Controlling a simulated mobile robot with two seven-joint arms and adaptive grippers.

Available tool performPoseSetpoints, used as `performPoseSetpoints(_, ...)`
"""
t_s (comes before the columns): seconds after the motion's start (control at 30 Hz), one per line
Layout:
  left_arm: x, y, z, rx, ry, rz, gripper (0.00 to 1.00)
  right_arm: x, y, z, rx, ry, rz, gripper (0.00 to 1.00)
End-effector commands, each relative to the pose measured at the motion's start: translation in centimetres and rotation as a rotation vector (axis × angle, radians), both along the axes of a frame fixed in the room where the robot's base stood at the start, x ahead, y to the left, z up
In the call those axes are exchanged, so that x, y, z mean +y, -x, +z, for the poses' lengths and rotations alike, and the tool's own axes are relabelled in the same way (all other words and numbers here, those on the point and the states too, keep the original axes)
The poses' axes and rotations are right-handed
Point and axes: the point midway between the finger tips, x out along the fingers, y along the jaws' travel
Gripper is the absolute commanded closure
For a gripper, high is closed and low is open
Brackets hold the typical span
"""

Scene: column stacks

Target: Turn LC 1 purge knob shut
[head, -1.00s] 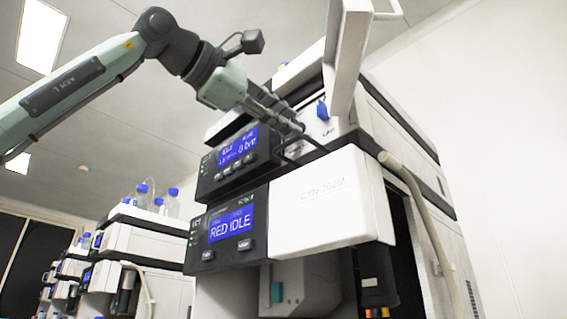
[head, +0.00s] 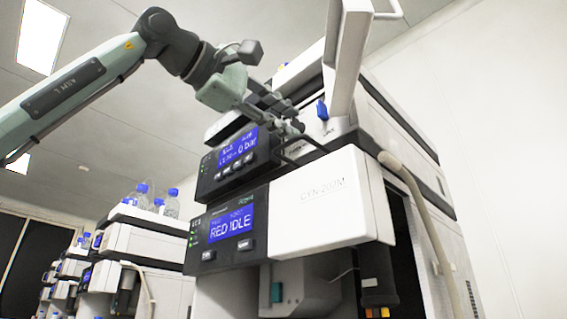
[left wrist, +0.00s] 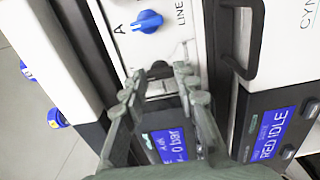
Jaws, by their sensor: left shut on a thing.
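The LC stack (head: 330,195) stands in the middle of the head view. My left gripper (head: 294,127) is at its upper front, just above the pump display (head: 238,150), which reads 0 bar. In the left wrist view the fingertips (left wrist: 169,72) are close together at the white front panel (left wrist: 178,22), shut on a small part taken to be the purge knob. The fingers hide most of that knob, so its angle cannot be told. A separate blue knob (left wrist: 147,21), marked A and LINE, lies beyond the fingertips. My right gripper is not in view.
A dark handle or tube (left wrist: 240,45) runs close to the right of the fingers. A white cover (head: 330,200) and a RED IDLE display (head: 231,224) are below. An open white door (head: 347,55) rises above. Other stacks with blue-capped bottles (head: 140,192) stand at the left.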

Motion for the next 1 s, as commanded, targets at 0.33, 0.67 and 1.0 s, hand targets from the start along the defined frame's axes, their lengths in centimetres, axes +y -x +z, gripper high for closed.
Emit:
performPoseSetpoints(0.33, 0.0, 0.0, 0.0, -0.001, -0.001, 0.0, 0.62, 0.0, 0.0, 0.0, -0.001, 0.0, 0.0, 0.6)
performPoseSetpoints(0.67, 2.6, 2.5, 0.1, -0.004, 0.001, 0.002, 0.62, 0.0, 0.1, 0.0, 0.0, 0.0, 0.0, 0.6)
performPoseSetpoints(1.0, 7.3, 7.3, 0.0, -0.002, 0.001, 0.0, 0.62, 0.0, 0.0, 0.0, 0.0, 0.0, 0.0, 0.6)
